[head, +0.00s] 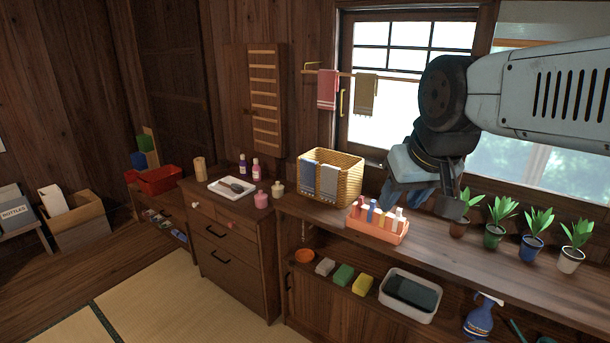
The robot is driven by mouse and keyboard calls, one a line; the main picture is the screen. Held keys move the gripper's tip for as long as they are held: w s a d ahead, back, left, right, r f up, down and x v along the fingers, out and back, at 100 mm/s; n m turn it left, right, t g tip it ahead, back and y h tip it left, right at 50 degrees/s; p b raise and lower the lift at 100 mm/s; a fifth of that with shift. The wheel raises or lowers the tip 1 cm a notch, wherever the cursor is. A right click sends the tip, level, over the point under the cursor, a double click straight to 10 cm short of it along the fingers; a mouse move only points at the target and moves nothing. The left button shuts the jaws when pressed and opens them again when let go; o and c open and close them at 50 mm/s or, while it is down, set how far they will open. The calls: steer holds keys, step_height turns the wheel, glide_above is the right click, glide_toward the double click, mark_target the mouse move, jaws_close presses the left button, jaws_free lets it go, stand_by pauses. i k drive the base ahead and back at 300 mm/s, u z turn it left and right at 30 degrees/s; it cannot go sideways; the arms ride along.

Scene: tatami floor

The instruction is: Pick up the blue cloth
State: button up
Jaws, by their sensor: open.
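A blue cloth (308,174) hangs over the front rim of a yellow wicker basket (352,186) on the wooden counter. A greyer cloth (329,182) hangs beside it on the same rim. My gripper (421,202) is to the right of the basket in the picture, pointing down above the counter, with its fingers apart. I see no cloth between the fingers. The cloths' upper ends inside the basket are hidden.
An orange rack of bottles (377,230) stands on the counter between basket and gripper in the picture. Several potted plants (533,237) line the right. A towel rail (341,73) with red and olive towels is behind. Small bottles (256,169) stand left of the basket.

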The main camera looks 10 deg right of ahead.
mark_target(308, 166)
steer(key=k, duration=1.25)
steer(key=u, duration=0.6)
steer(key=i, duration=2.15)
steer(key=z, duration=0.45)
steer(key=k, duration=0.85)
steer(key=z, duration=0.25)
steer(key=i, duration=0.85)
steer(key=u, duration=0.1)
